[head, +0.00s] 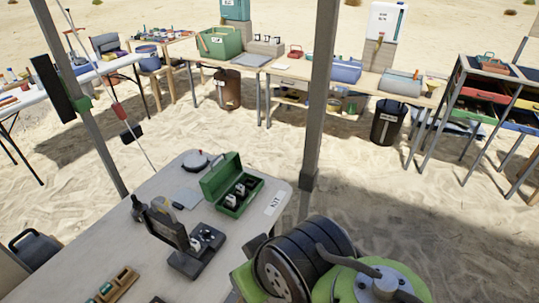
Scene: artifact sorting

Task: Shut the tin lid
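The green tin (239,208) stands on the near grey table, right of its middle. Its lid (220,172) is raised and tilts up along the far left side, so the tin is open. Several small dark and white pieces (237,194) show inside it. My gripper cannot be made out in the head view. Large green and black parts at the lower right look like my own arm.
A dark stand-like device (172,225) is on the near table (130,255), left of and nearer than the tin. A round grey item (195,161) lies behind the tin. A wooden holder (116,287) is at the front. A post (318,95) rises beyond the table's right edge.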

